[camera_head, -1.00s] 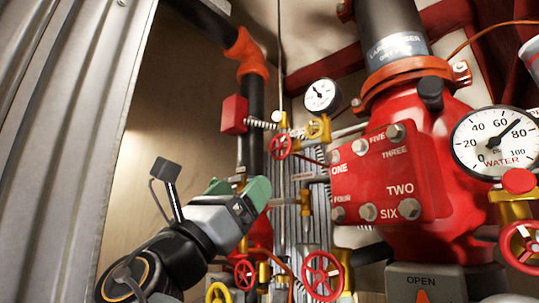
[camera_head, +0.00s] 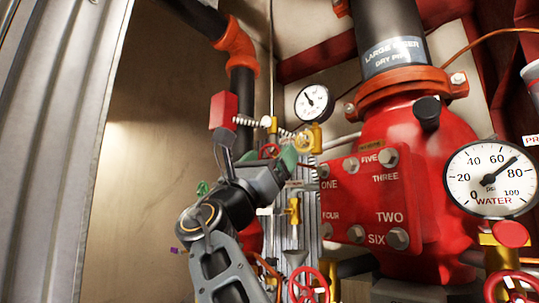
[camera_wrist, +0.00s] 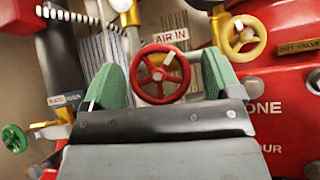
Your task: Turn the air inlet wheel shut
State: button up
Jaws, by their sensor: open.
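The air inlet wheel (camera_wrist: 158,75) is a small red spoked handwheel below an "AIR IN" tag (camera_wrist: 171,36) in the wrist view. A pale mark sits on its upper right part. In the head view the wheel (camera_head: 268,151) shows only in part behind my gripper (camera_head: 270,161). My gripper (camera_wrist: 162,74) is open, with one green finger left of the wheel and the other right of it. Gaps show between the fingers and the rim. I cannot tell how deep the fingertips reach around it. The wheel's lower edge is close to my gripper's body in the wrist view.
A yellow wheel (camera_wrist: 239,36) is close on the upper right and a green wheel (camera_wrist: 14,138) at lower left. The large red valve body (camera_head: 385,198) stands to the right, with a WATER gauge (camera_head: 491,178). A corrugated metal sheet (camera_head: 55,130) is at the left.

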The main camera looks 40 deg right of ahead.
jog(key=c, duration=0.9)
jog(key=shift+m+g, duration=0.9)
jog(key=m+g, duration=0.3)
jog(key=m+g+y+p, duration=0.1)
jog(key=m+g, duration=0.2)
jog(key=m, duration=0.1)
jog(key=shift+w+r, duration=0.15)
jog(key=shift+m+g+y+p, duration=0.55)
jog(key=shift+m+g+y, duration=0.45)
jog(key=shift+m+g, duration=0.9)
jog(key=shift+m, duration=0.4)
